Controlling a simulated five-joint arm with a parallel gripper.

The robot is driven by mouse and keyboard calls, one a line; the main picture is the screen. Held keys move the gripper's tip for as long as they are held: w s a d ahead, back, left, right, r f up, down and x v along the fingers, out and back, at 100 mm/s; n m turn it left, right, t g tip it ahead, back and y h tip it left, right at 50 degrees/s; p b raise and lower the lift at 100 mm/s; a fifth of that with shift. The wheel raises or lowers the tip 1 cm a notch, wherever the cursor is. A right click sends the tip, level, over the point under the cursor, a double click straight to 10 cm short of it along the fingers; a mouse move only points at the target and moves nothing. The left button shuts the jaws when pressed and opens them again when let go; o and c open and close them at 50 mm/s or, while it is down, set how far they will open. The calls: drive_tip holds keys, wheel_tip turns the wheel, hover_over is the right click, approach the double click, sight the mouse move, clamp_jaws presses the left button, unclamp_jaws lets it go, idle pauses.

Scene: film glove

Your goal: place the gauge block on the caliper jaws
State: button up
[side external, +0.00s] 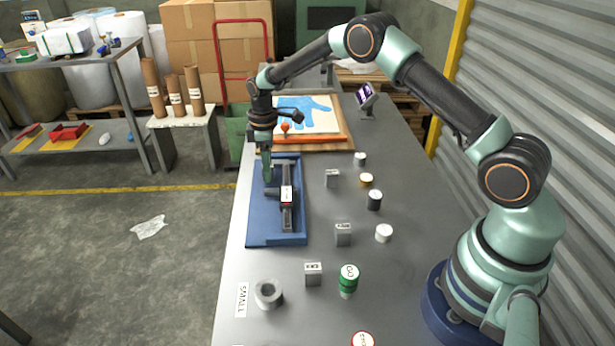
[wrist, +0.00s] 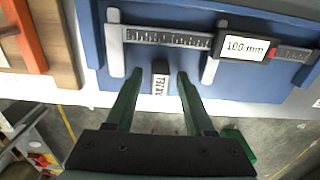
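The caliper (wrist: 165,38) lies on a blue mat (wrist: 265,85) in the wrist view, its display reading 100 mm. Its two jaws (wrist: 116,62) point toward my gripper with a wide gap between them. A small grey gauge block (wrist: 160,70) with a printed label stands between the jaws, with space on both sides. My gripper (wrist: 158,75) is open, one finger on each side of the block, apart from it. In the side view my gripper (side external: 267,178) is low at the mat's far left part, beside the caliper (side external: 287,215). The block between the fingers cannot be made out there.
A framed board with a blue glove shape (side external: 310,114) lies behind. The mat is near the table's left edge.

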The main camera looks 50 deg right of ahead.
drive_tip(key=shift+r, duration=0.1)
drive_tip(key=s+r+m+t, duration=0.1)
drive_tip(key=s+r, duration=0.1)
drive_tip(key=r, duration=0.8)
drive_tip(key=s+r+m, duration=0.1)
drive_tip(key=s+r, duration=0.1)
drive_tip(key=r, duration=0.7)
drive_tip(key=s+a+r+m+t, duration=0.1)
drive_tip(key=s+r+m, duration=0.15)
drive_tip(key=s, duration=0.35)
drive_tip(key=s+a+r+m+t, duration=0.1)
drive_tip(key=s+r+m+t, duration=0.1)
drive_tip(key=s+r, duration=0.35)
drive_tip(key=s+f+m+t, duration=0.1)
drive_tip(key=s+f, duration=0.3)
drive_tip(key=s, duration=0.5)
drive_tip(key=shift+s+m+t, duration=0.3)
drive_tip(key=shift+s+m, duration=0.1)
drive_tip(key=shift+m, duration=0.35)
